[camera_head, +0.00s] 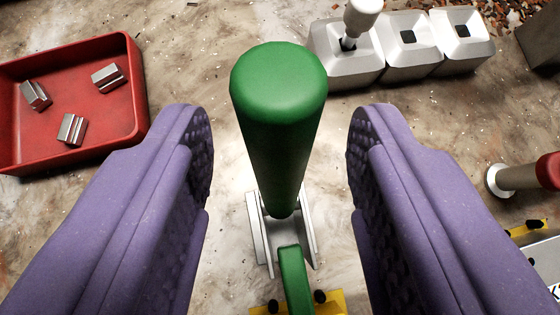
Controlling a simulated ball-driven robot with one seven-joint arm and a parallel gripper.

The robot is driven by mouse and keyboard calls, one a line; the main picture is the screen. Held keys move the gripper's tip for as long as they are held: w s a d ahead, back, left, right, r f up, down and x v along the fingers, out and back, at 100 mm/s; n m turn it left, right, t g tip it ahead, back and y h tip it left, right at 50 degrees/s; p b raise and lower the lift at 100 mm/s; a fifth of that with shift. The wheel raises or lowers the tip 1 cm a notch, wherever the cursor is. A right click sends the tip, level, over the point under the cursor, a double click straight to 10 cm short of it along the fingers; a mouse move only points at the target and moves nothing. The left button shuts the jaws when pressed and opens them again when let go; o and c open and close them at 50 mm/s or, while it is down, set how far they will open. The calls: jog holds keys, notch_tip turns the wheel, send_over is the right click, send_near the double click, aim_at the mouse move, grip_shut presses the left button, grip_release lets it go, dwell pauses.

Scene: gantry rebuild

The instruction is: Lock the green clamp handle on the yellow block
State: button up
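The green clamp handle (280,130) stands up toward the camera in the middle of the view. Its thick rounded end is nearest me, and its lower end sits between metal side plates (259,235). A smaller green clamp part (293,278) curves down in front. The yellow block (334,303) shows only partly at the bottom edge, under the clamp. My gripper (279,145) is open, with one purple finger on each side of the handle. A gap shows between the handle and both fingers.
A red tray (140,92) with several small metal pieces is at upper left. A row of grey metal blocks (402,42) stands at upper right, one holding a white-handled tool (362,14). A red-ended handle (548,171) and more yellow parts lie at right. The floor around the clamp is clear.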

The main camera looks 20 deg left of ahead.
jog(key=p+v, duration=0.4)
jog(key=v, duration=0.3)
jog(key=shift+s+r, duration=0.25)
jog(key=shift+s, duration=0.05)
jog(key=shift+d, duration=0.1)
jog(key=shift+c, duration=0.4)
